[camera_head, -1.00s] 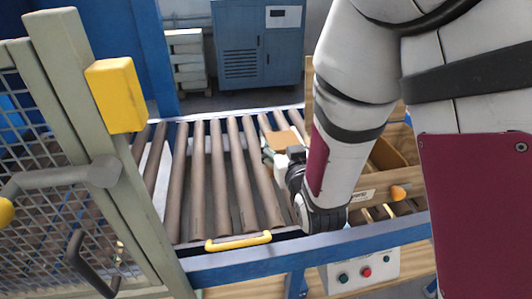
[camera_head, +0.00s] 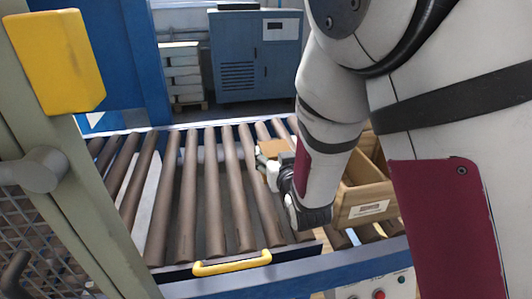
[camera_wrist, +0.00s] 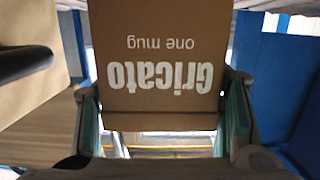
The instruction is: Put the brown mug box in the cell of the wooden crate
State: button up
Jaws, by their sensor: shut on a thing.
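The brown mug box (camera_wrist: 155,50) fills the upper middle of the wrist view, with white "Gricato one mug" lettering upside down. My gripper (camera_wrist: 162,112) is shut on it, one finger at each side. In the head view the box (camera_head: 277,147) shows small above the roller conveyor, just beyond my gripper (camera_head: 270,172). The wooden crate (camera_head: 366,213) stands to the right of my gripper, partly hidden behind my arm. Part of a divider shows inside it, but my arm hides most of its cells.
The roller conveyor (camera_head: 188,190) has bare rollers left of the gripper. A yellow handle (camera_head: 232,263) is on its near edge. A mesh gate with a yellow block (camera_head: 57,62) stands at the left. A blue cabinet (camera_head: 238,65) is behind.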

jog(key=shift+f+b+x, duration=0.2)
jog(key=shift+f+x, duration=0.15)
jog(key=shift+x, duration=1.65)
jog(key=shift+f+b+x, duration=0.2)
jog(key=shift+f+x, duration=0.2)
jog(key=shift+x, duration=1.6)
jog(key=shift+f+b+x, duration=0.2)
jog(key=shift+f+x, duration=0.15)
jog(key=shift+x, duration=1.7)
jog(key=shift+s+d+f, duration=0.1)
jog(key=shift+s, duration=0.1)
jog(key=o, duration=1)
jog(key=shift+f, duration=0.15)
jog(key=o, duration=0.4)
